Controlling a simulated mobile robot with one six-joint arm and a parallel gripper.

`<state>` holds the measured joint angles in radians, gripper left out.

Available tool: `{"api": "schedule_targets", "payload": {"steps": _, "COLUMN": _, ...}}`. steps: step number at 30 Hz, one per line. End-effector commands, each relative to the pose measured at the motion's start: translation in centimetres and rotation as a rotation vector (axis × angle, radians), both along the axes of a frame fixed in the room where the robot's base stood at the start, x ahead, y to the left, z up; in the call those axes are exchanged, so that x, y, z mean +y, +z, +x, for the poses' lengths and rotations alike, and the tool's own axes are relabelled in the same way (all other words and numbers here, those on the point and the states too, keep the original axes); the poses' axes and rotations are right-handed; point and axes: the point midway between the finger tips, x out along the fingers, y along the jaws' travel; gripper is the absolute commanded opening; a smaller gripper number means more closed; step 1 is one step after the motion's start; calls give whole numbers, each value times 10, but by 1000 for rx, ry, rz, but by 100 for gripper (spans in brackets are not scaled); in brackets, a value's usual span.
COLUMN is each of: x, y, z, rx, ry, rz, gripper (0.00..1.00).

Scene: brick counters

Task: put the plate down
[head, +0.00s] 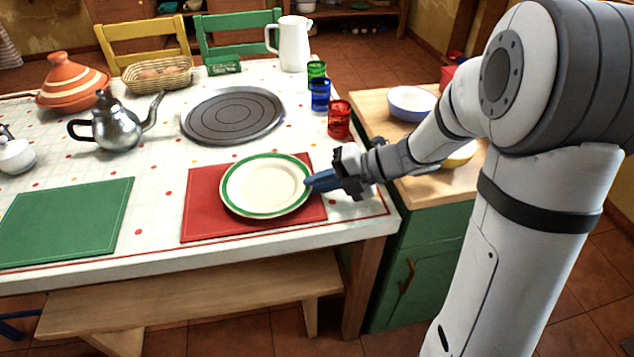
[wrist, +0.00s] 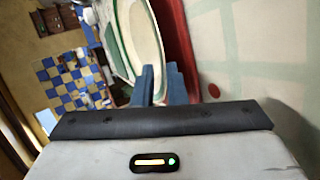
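The plate (head: 266,185) is cream with a green band near its rim.
Red (head: 339,119), blue (head: 320,94) and green (head: 316,74) glasses stand behind my gripper. A dark round mat (head: 234,115) lies beyond the plate. A green placemat (head: 66,221) is empty at left. A metal teapot (head: 117,127) and a white jug (head: 294,45) stand farther back.

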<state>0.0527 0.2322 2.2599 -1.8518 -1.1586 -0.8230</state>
Motion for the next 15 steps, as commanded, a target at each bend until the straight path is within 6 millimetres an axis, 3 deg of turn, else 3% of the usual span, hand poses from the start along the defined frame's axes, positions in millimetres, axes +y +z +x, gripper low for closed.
{"api": "schedule_targets", "payload": {"steps": 15, "x": -87, "y": 48, "z": -8, "rx": -1, "ry": -5, "rz": 0, "gripper": 12}}
